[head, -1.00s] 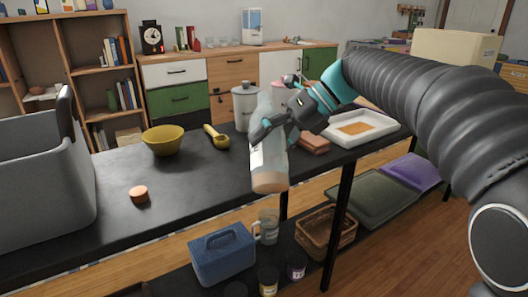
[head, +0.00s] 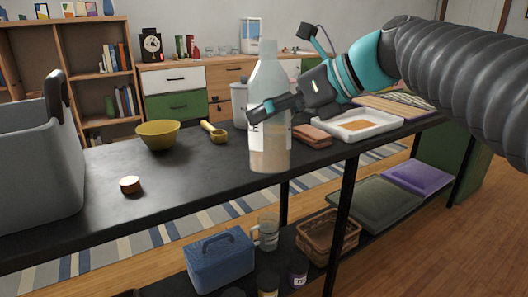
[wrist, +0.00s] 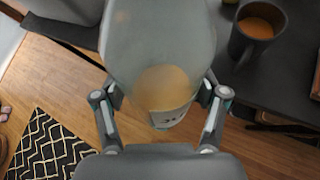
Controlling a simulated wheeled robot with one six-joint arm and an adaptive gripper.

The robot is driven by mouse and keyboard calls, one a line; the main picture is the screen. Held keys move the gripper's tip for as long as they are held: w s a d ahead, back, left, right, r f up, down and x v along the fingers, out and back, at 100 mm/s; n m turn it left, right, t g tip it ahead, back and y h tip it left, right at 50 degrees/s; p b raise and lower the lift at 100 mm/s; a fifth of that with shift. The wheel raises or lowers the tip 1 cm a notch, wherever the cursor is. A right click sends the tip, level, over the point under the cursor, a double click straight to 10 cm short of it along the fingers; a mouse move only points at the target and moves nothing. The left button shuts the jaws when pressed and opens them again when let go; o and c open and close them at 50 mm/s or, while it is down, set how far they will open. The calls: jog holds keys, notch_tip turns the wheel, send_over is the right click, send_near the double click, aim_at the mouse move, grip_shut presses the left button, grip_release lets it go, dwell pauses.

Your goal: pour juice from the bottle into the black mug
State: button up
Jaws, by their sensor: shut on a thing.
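The clear bottle (head: 268,90) stands upright in the air in front of the table edge in the head view, with a little orange-brown juice at its bottom. My gripper (head: 262,112) is shut around its middle, coming from the right. In the wrist view the bottle (wrist: 160,40) fills the space between my fingers (wrist: 163,95). The black mug (wrist: 238,45) stands upright on the dark table at the upper right of the wrist view, apart from the bottle, with orange-brown liquid inside. I cannot make out the mug in the head view.
On the black table (head: 200,175) are a yellow bowl (head: 158,136), a yellow scoop (head: 215,133), a small round lid (head: 130,185), a grey bin (head: 35,170), a white canister (head: 239,100) and a white tray (head: 350,135). A blue box (head: 220,262) and basket (head: 330,240) sit on the lower shelf.

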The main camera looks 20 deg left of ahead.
aim_at(275, 82)
jog(key=shift+s+d+r+n+t+y+b, duration=0.2)
jog(key=shift+s+r+n+t+y+b, duration=0.2)
jog(key=shift+s+r+n+t+b, duration=0.45)
jog(key=shift+w+f+b, duration=0.25)
jog(key=shift+f+b, duration=0.05)
jog(key=shift+r+p, duration=2.2)
jog(key=shift+p, duration=0.05)
jog(key=shift+s, duration=0.1)
